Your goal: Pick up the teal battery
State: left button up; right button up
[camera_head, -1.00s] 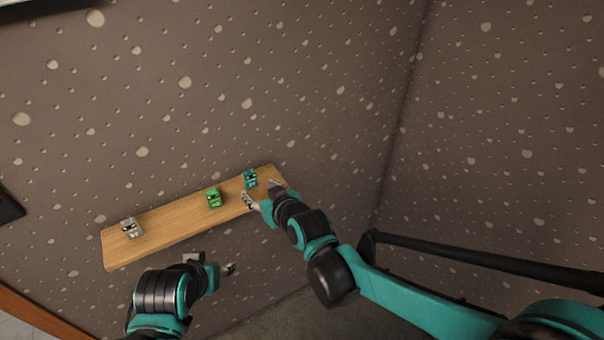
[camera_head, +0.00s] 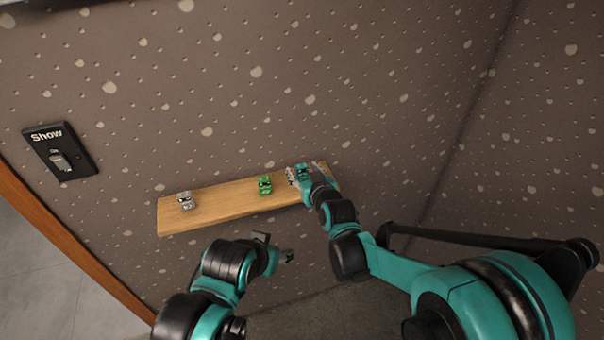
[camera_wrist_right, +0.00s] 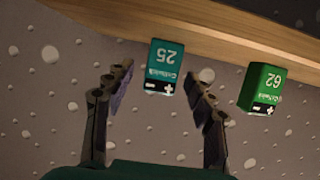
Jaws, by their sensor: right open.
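The teal battery (camera_head: 302,168), labelled 25 in the right wrist view (camera_wrist_right: 164,66), sits at the right end of the wooden shelf (camera_head: 228,205). My right gripper (camera_head: 306,178) is at that end of the shelf, partly covering the battery. In the right wrist view the right gripper (camera_wrist_right: 157,84) is open, with the battery showing between its two fingertips and a gap on each side. My left gripper (camera_head: 275,247) is open and empty, below the shelf.
A green battery (camera_head: 264,186), labelled 62 in the right wrist view (camera_wrist_right: 262,88), stands left of the teal one. A grey-white battery (camera_head: 185,200) is near the shelf's left end. A black "Show" switch panel (camera_head: 60,152) is on the wall at left.

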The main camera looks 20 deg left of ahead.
jog(key=c, duration=1.3)
jog(key=shift+o, duration=0.2)
jog(key=shift+r, duration=0.1)
